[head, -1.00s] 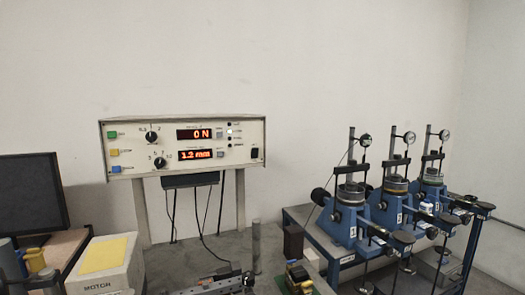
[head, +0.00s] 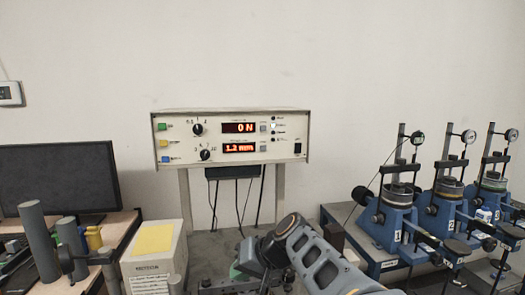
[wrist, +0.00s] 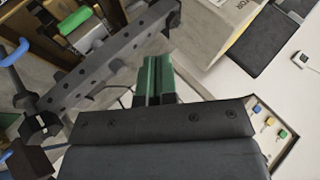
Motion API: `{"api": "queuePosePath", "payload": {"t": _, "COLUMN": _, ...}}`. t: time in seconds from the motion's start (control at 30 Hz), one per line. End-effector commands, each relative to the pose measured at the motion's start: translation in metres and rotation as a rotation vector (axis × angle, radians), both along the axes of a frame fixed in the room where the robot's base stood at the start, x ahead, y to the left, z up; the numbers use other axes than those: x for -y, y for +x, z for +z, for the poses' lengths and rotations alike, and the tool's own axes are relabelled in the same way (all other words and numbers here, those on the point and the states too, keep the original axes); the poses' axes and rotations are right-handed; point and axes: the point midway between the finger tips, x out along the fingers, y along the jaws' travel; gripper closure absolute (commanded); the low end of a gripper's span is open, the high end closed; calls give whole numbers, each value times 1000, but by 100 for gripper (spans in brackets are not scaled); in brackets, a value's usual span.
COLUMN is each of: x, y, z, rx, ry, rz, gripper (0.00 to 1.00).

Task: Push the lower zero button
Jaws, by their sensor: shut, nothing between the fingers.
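The control box (head: 230,137) stands on posts in the middle of the head view, with an upper display reading "0 N" and a lower one reading "1.2 mm". The lower zero button (head: 263,148) is the small grey square right of the lower display; its label is too small to read. A similar upper button (head: 263,127) sits above it. In the wrist view only a corner of the box (wrist: 275,135) shows, and the lower zero button is out of sight. My gripper (wrist: 158,62) shows its green fingers together and empty, apart from the box panel.
A dark monitor (head: 62,178) stands at the left, and a carton (head: 153,265) with a yellow top is below the box. Several blue test machines (head: 440,205) stand at the right. The wall above the box is bare.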

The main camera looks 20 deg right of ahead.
Motion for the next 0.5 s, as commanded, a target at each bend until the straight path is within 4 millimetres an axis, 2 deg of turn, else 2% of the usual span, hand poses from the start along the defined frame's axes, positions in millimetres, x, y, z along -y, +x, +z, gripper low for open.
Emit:
{"api": "queuePosePath", "payload": {"t": 0.03, "x": 9, "y": 22, "z": 23, "rx": 59, "ry": 89, "rz": -27, "gripper": 100}}
{"api": "queuePosePath", "payload": {"t": 0.1, "x": 21, "y": 49, "z": 56, "rx": 163, "ry": 206, "rz": -56, "gripper": 100}}
{"api": "queuePosePath", "payload": {"t": 0.2, "x": 44, "y": 79, "z": 100, "rx": 312, "ry": 342, "rz": -94, "gripper": 100}}
{"api": "queuePosePath", "payload": {"t": 0.33, "x": 78, "y": 104, "z": 147, "rx": 493, "ry": 466, "rz": -139, "gripper": 100}}
{"api": "queuePosePath", "payload": {"t": 0.5, "x": 115, "y": 119, "z": 188, "rx": 666, "ry": 561, "rz": -186, "gripper": 100}}
